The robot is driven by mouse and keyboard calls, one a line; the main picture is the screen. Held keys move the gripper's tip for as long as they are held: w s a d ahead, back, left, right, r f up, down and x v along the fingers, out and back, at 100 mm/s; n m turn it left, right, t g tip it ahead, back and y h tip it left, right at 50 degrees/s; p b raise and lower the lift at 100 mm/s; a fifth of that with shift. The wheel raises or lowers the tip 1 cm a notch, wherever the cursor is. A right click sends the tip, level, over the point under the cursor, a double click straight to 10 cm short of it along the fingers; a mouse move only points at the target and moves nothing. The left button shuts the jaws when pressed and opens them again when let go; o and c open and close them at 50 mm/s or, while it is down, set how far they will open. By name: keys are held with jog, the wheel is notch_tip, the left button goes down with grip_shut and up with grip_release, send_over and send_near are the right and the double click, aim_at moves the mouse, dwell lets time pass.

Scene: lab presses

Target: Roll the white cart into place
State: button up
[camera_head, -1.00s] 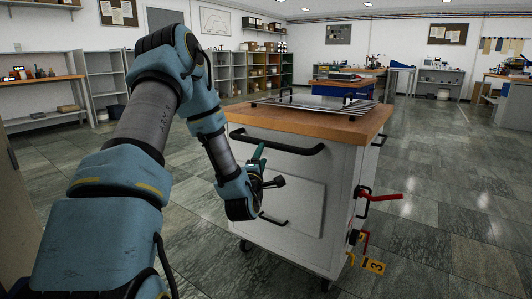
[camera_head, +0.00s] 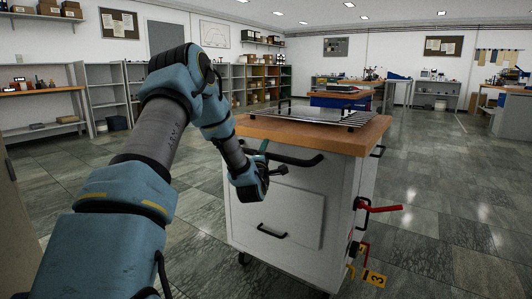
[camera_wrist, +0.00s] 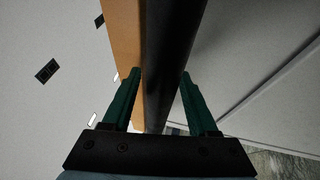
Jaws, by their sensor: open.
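The white cart (camera_head: 278,208) stands in front of me with a wooden top (camera_head: 355,136). A black bar handle (camera_head: 292,159) runs along the top of its near face. My gripper (camera_head: 270,160) is at the left end of this handle in the head view. In the wrist view my gripper (camera_wrist: 160,95) is open, with one green finger on each side of the black handle (camera_wrist: 166,60). Gaps show between the fingers and the bar. The arm hides the handle's left end in the head view.
A metal rack (camera_head: 308,115) lies on the cart top. A red lever (camera_head: 380,208) and a yellow tag marked 3 (camera_head: 375,280) stick out at the cart's right side. A blue-sided bench (camera_head: 340,101) stands behind. Tiled floor (camera_head: 440,190) is open to the right.

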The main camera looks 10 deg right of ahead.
jog(key=shift+c, duration=0.2)
grip_shut()
dwell(1.1)
